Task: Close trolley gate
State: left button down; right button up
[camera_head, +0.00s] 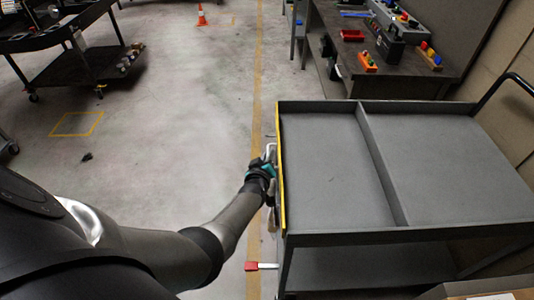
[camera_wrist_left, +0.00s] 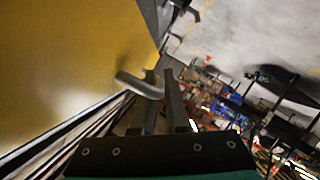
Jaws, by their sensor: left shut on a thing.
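The grey trolley (camera_head: 440,160) stands at the right in the head view, its divided top tray empty. Its gate (camera_head: 281,170) shows as a thin yellow strip, upright along the tray's left side. In the left wrist view the gate's yellow face (camera_wrist_left: 70,60) fills the left. My left gripper (camera_head: 270,168) is at the gate's outer side, shut on the gate handle. In the left wrist view the grey handle (camera_wrist_left: 138,86) passes at the fingertips of the gripper (camera_wrist_left: 160,78). The gate's lower edge and hinge are hidden. My right gripper is out of view.
A red-tipped piece (camera_head: 251,266) sticks out left of the trolley's lower part. A workbench (camera_head: 400,78) with coloured parts stands behind the trolley. A dark cart (camera_head: 75,65) stands at far left, an orange cone (camera_head: 201,15) at the back.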

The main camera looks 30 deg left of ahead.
pick_arm(q)
jog(key=shift+r, duration=0.1)
dwell(0.3)
jog(key=c, duration=1.2)
grip_release()
jog(key=shift+s+d+r+p, duration=0.2)
jog(key=shift+s+p, duration=0.3)
jog(key=p+v, duration=0.5)
jog(key=v, duration=0.9)
jog(key=shift+p, duration=0.4)
jog(key=shift+f, duration=0.15)
